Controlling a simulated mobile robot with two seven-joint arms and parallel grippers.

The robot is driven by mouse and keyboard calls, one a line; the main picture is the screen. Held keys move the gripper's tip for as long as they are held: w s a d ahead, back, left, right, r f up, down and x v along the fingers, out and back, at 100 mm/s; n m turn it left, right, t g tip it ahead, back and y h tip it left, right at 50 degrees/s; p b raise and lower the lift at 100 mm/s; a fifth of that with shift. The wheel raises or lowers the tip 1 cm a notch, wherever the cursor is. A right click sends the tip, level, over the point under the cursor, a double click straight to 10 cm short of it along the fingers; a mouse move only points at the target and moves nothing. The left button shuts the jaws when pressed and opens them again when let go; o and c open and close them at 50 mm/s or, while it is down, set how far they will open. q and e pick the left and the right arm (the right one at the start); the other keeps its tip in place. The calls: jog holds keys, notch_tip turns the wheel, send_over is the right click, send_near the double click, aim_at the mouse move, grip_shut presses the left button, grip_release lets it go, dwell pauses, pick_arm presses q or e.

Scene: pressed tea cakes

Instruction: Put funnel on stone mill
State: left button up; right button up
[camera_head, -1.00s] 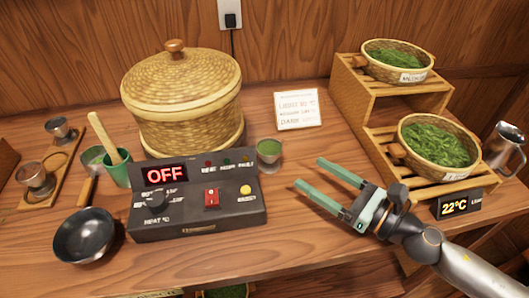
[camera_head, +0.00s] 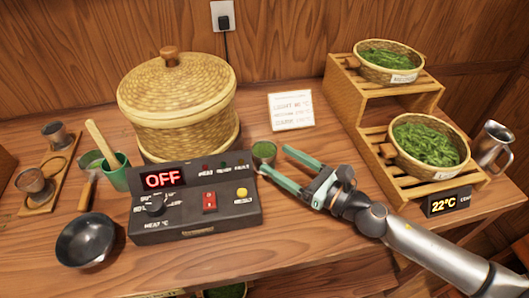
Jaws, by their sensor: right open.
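My right gripper (camera_head: 275,160) reaches in from the lower right, open, with two green fingers pointing left. I see no clear stone mill. Two small metal cup-like pieces, one at the back (camera_head: 54,133) and one in front (camera_head: 35,183), stand on a wooden rack (camera_head: 62,172) at the far left; I cannot tell whether either is a funnel. My left gripper is not in view.
A black control box (camera_head: 190,222) reading OFF stands before a lidded woven steamer (camera_head: 180,105). A black pan (camera_head: 86,240) and green cup (camera_head: 116,178) are left. Leaf baskets (camera_head: 430,145) sit on a stepped wooden shelf (camera_head: 350,100) right. A sign (camera_head: 291,110) stands behind.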

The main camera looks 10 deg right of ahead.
aim_at(274, 156)
jog(key=p+x, duration=0.1)
jog(key=x, duration=0.3)
jog(key=shift+r, duration=0.15)
jog(key=shift+w+a, duration=0.3)
jog(key=shift+w, duration=0.2)
jog(key=shift+c, duration=0.3)
